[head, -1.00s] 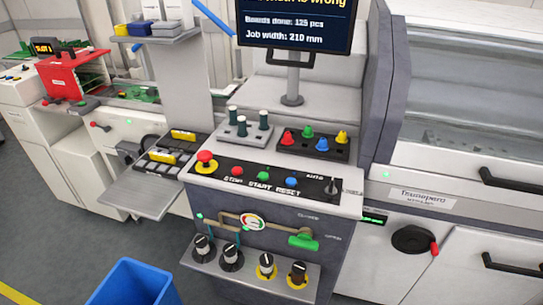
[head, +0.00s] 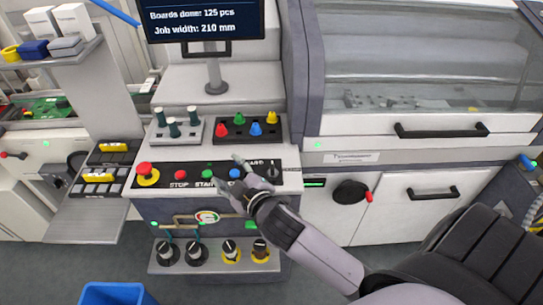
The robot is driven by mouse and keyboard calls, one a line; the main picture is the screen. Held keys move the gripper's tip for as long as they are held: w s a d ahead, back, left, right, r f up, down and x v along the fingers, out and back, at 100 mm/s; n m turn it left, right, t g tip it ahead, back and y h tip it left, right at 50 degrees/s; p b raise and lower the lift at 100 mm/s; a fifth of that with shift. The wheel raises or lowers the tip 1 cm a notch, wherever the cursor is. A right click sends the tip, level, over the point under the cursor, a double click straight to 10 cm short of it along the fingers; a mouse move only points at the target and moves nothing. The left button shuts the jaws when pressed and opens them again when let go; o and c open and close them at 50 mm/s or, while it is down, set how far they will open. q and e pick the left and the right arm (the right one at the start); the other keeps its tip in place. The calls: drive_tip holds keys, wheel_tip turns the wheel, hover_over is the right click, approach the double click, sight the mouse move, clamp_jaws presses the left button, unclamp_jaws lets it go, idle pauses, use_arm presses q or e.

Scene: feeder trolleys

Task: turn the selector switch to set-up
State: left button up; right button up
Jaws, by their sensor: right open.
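The black control panel (head: 160,183) runs along the front of the grey console. The selector switch (head: 272,172) is a small knob at the panel's right end, by a label partly covered by my gripper. I cannot tell which position it points to. My right gripper (head: 229,175) reaches in from the lower right. It is open and empty, over the panel to the left of the switch, near the blue button (head: 235,174). I cannot tell its height above the panel. My left gripper is not in view.
A red emergency stop (head: 146,170), a red button (head: 181,175) and a green button (head: 207,174) share the panel. Behind stand a grey block with dark pegs (head: 178,132) and a black tray of coloured cones (head: 222,138). A monitor (head: 203,22) stands above.

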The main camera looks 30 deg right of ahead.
drive_tip(key=w+a+r+n+t+y, duration=0.2)
drive_tip(key=a+r+n+y, duration=0.4)
drive_tip(key=r, duration=0.4)
drive_tip(key=w+a+r+n+t+y, duration=0.25)
drive_tip(key=a+r+n+y, duration=0.3)
drive_tip(key=r+n, duration=0.35)
drive_tip(key=s+a+r+n+g+y, duration=0.3)
drive_tip(key=s+a+n+g+y, duration=0.15)
drive_tip(key=n+g+y, duration=0.5)
drive_tip(key=n+g+h, duration=1)
drive_tip(key=n+h, duration=0.5)
drive_tip(key=h, duration=0.6)
approach(272, 166)
wheel_tip(272, 166, down, 8)
drive_tip(key=p, duration=0.5)
drive_tip(key=shift+s, duration=0.1)
drive_tip(key=shift+f, duration=0.65)
drive_tip(key=shift+c, duration=0.4)
